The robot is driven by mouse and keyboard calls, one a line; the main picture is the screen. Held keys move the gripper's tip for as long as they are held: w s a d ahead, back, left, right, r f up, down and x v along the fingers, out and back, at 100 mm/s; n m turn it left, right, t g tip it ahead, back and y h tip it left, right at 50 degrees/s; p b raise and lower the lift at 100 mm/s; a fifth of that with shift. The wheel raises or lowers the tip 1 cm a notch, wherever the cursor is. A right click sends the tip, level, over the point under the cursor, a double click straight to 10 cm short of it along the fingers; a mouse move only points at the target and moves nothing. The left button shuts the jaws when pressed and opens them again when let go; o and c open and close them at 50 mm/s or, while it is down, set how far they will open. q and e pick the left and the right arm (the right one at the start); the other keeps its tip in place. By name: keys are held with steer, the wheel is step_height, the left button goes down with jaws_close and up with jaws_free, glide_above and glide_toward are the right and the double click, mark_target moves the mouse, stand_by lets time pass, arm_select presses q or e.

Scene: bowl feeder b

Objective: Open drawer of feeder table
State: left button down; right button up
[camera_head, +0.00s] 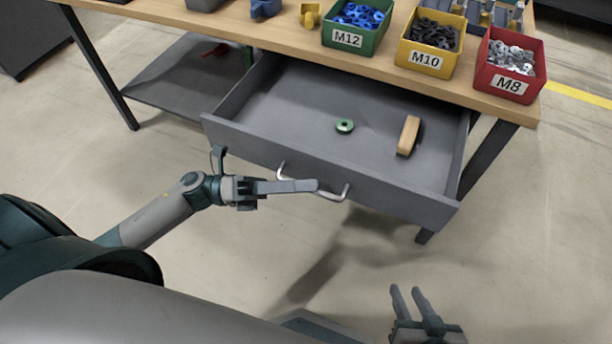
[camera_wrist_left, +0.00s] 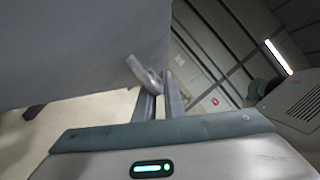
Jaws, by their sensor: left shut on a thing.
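The feeder table's grey drawer (camera_head: 270,150) is pulled well out from under the wooden tabletop, and its inside shows. Its curved metal handle (camera_head: 342,194) is on the front panel, and it also shows in the left wrist view (camera_wrist_left: 143,74). My left gripper (camera_head: 314,185) is shut on the handle, with its fingers covering the handle's middle. In the left wrist view the fingers (camera_wrist_left: 160,92) reach up to the handle. My right gripper (camera_head: 408,292) is open and empty, low in the head view, apart from the drawer.
In the drawer lie a green ring (camera_head: 344,126) and a wooden block (camera_head: 408,136). On the tabletop (camera_head: 290,38) stand a green M12 bin (camera_head: 347,39), a yellow M10 bin (camera_head: 425,58) and a red M8 bin (camera_head: 508,84). The floor before the drawer is clear.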

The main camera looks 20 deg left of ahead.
arm_select(q)
steer(key=c, duration=1.8)
jaws_free()
steer(key=shift+c, duration=0.2)
steer(key=shift+a, duration=0.1)
